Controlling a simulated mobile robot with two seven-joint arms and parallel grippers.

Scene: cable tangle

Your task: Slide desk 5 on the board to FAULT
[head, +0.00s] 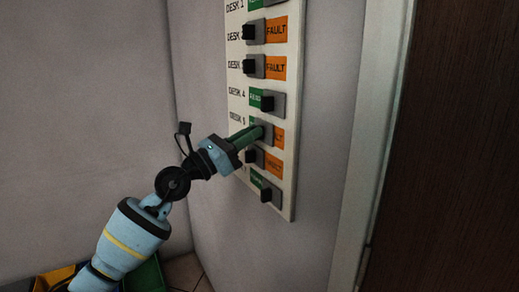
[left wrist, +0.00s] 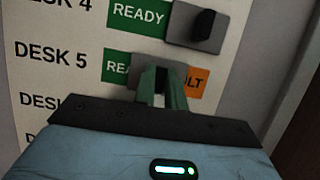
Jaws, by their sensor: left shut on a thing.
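The white board (head: 287,205) on the wall carries rows of slides with black knobs. In the desk 5 row, the grey slide (head: 267,127) sits midway. The left wrist view shows part of the green READY field (left wrist: 116,67) on its left and part of the orange FAULT field (left wrist: 198,82) on its right. My left gripper (head: 259,132) has its green fingers shut on the desk 5 knob, which they mostly hide. The fingers also show in the left wrist view (left wrist: 163,78). My right gripper is not in view.
Just above, the desk 4 knob (head: 267,101) stands at the right, showing READY. Just below, another knob (head: 251,156) stands at the left beside an orange field. A door frame (head: 365,140) and dark door (head: 455,150) are at the right. Coloured bins (head: 146,276) stand low at the left.

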